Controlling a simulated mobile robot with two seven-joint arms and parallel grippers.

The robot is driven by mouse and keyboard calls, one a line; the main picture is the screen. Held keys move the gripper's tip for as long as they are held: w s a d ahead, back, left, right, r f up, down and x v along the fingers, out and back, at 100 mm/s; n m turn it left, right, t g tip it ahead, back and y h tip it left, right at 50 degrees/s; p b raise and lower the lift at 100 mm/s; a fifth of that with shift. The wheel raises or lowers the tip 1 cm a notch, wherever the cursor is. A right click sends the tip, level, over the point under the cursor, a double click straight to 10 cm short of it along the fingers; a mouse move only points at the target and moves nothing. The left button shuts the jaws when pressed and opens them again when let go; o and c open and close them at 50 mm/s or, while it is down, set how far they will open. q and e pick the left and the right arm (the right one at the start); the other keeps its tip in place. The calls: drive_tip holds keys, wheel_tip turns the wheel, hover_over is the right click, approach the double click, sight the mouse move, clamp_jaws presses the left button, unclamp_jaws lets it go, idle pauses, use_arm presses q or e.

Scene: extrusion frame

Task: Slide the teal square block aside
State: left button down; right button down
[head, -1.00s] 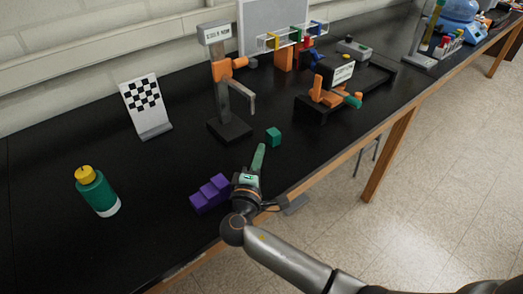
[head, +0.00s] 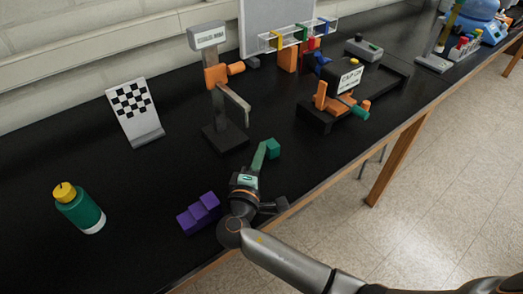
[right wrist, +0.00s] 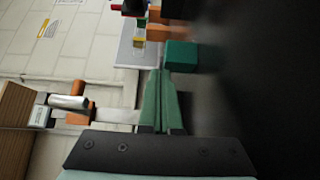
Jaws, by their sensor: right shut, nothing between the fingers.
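The teal square block (head: 273,148) is a small cube on the black bench top, in front of the grey-and-orange stand. My right gripper (head: 266,143) reaches in from the lower right, its green fingers together and empty. Its tips are at the block's left side in the head view. In the right wrist view the block (right wrist: 182,56) lies just right of the shut fingertips (right wrist: 163,72); I cannot tell if they touch. My left gripper is in neither view.
The stand (head: 226,137) is left of the block, and a purple stepped block (head: 199,214) is near my right wrist. An orange-and-black fixture (head: 340,100) stands to the right. A green bottle (head: 80,210) and a checkered board (head: 135,110) are left. The bench's front edge is close.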

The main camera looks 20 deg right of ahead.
idle(0.3)
drive_tip(key=d, duration=0.2)
drive_tip(key=w+d, duration=0.1)
drive_tip(key=d, duration=0.4)
drive_tip(key=shift+w+d, duration=0.15)
drive_tip(key=shift+w, duration=0.25)
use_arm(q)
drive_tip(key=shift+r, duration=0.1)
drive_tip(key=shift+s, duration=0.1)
